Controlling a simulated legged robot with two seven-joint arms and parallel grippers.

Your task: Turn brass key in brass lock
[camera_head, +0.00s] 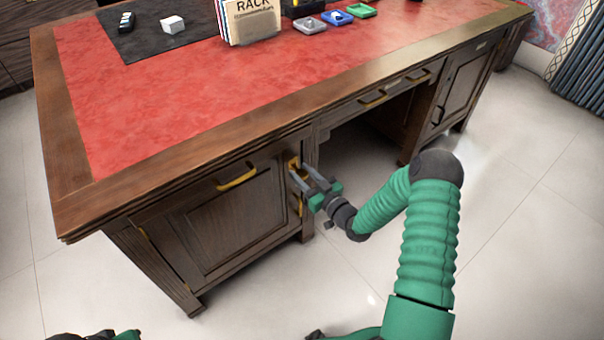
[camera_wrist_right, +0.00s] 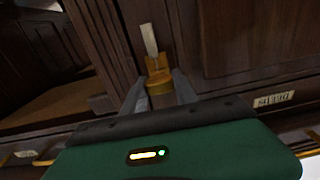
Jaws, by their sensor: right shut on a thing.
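A brass lock (camera_head: 293,163) sits on the desk front at the right edge of the left cabinet door, mostly hidden by my gripper. My right gripper (camera_head: 300,181) reaches it from the right, its two grey fingers pointing at the brass. In the right wrist view, a rounded brass piece, which I take as the brass key (camera_wrist_right: 159,86), lies between the fingertips of the right gripper (camera_wrist_right: 160,92), and they are shut on it. A pale strip shows just above it. How far the key is turned cannot be told.
The wooden desk (camera_head: 160,195) has a red leather top. A brass pull handle (camera_head: 237,180) is left of the lock. A rack (camera_head: 250,20), small coloured trays (camera_head: 337,17) and a white block (camera_head: 172,24) stand on top. The kneehole and tiled floor beside my right arm are open.

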